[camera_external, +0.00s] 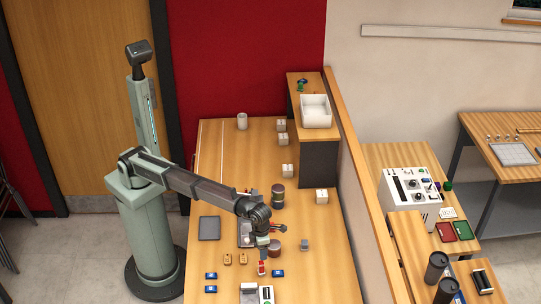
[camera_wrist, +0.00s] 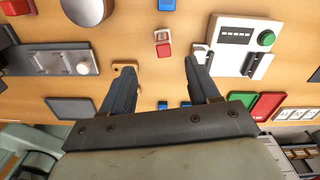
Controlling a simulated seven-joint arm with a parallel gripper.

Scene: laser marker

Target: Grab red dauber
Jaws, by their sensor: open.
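A small red piece with a pale top, likely the red dauber (camera_wrist: 163,48), lies on the table in the wrist view. It is just beyond and between the fingertips of my gripper (camera_wrist: 162,62), which is open and empty. In the external view a small red and white piece (camera_external: 261,268) shows right below my gripper (camera_external: 262,252). I cannot tell the exact height gap there. Another red shape (camera_wrist: 15,7) sits at the upper left edge of the wrist view, cut off by the frame.
A white device with a green button (camera_wrist: 262,38) stands right of the fingers. Blue pieces (camera_wrist: 166,5) and a tan block (camera_wrist: 124,66) lie close by.

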